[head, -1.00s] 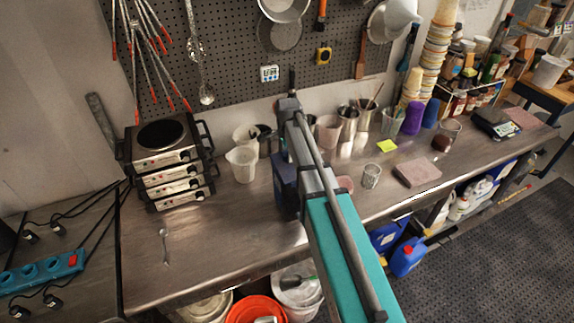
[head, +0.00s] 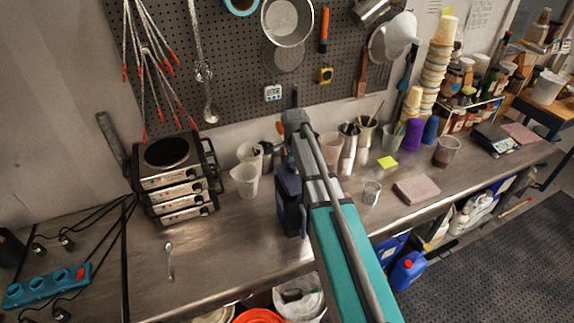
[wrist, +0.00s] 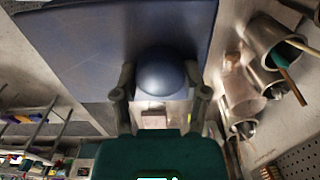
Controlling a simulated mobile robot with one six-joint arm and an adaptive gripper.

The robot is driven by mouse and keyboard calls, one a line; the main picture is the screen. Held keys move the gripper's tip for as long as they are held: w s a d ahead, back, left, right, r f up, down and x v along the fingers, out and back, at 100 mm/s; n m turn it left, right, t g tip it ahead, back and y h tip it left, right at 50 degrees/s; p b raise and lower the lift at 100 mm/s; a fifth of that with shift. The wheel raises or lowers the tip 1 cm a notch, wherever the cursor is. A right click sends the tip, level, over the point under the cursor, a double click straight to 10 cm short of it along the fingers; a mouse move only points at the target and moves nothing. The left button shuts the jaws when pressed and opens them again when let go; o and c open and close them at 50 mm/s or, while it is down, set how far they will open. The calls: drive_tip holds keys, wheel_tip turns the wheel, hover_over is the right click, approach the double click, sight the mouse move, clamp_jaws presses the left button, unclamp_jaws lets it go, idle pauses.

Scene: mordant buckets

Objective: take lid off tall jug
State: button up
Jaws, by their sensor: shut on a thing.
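A dark blue, box-like thing (head: 290,201), probably the tall jug, stands on the bench below my wrist, partly behind my arm in the head view. In the wrist view a round dark blue knob (wrist: 162,73) sits between my two fingertips. My gripper (wrist: 160,88) is shut on this knob. Behind the knob a broad flat blue surface (wrist: 110,35) fills the upper left. I cannot tell whether that surface is the lid or the jug's wall, nor whether the lid is apart from the jug. My fingers are hidden in the head view.
A white translucent pitcher (head: 246,181) stands just left of the blue thing. Stacked hot plates (head: 178,180) are farther left. Metal and plastic cups (head: 349,140), a small glass (head: 371,193) and a pink block (head: 416,189) stand to the right.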

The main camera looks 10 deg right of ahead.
drive_tip(key=s+r+p, duration=0.1)
drive_tip(key=s+d+r+p, duration=0.1)
drive_tip(key=r, duration=0.1)
drive_tip(key=d+r+p, duration=0.1)
drive_tip(key=shift+s+d+r+p, duration=0.15)
drive_tip(key=shift+s+r+p, duration=0.25)
drive_tip(key=s+d+r+p, duration=0.2)
drive_tip(key=s+d, duration=0.1)
drive_tip(key=s+d+p, duration=0.1)
drive_tip(key=s, duration=0.1)
drive_tip(key=shift+s+d+r, duration=0.25)
drive_tip(key=shift+d+r, duration=0.1)
drive_tip(key=shift+r, duration=0.05)
drive_tip(key=shift+s+d+r, duration=0.25)
drive_tip(key=shift+s+d, duration=0.3)
drive_tip(key=shift+f, duration=0.1)
